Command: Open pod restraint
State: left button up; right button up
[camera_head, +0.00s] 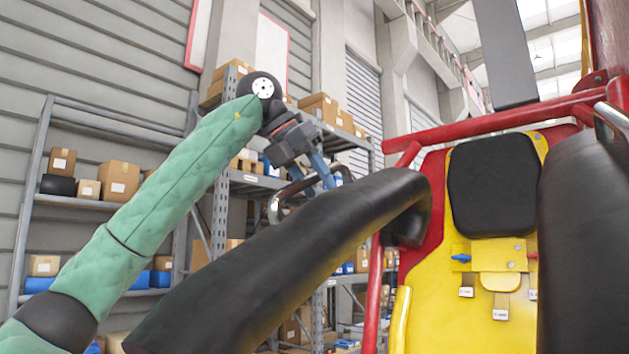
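A black padded restraint bar (290,260) runs from the lower left up to the yellow pod seat (420,275) at the right. A curved handle (275,207) with a metal end stands on its far side. My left gripper (318,185), on the green arm, points down at this handle just above the bar. Its two blue fingers look apart, with the handle close to or between them. I cannot tell whether they touch it. A second black padded restraint (585,240) stands at the right edge. My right gripper is not in view.
The seat has a black headrest (493,185) and a red frame tube (490,126) above it. Shelves with cardboard boxes (118,180) stand behind on the left. Open air lies above the restraint bar around my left arm.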

pick_arm(q)
jog(key=shift+s+r, duration=0.1)
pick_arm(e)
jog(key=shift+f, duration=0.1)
pick_arm(q)
jog(key=shift+s+a+r+b, duration=0.2)
jog(key=shift+a+r+b, duration=0.2)
jog(key=shift+b, duration=0.15)
jog(key=b+v, duration=0.2)
jog(key=v, duration=0.4)
jog(key=shift+r+b, duration=0.25)
jog(key=shift+b, duration=0.05)
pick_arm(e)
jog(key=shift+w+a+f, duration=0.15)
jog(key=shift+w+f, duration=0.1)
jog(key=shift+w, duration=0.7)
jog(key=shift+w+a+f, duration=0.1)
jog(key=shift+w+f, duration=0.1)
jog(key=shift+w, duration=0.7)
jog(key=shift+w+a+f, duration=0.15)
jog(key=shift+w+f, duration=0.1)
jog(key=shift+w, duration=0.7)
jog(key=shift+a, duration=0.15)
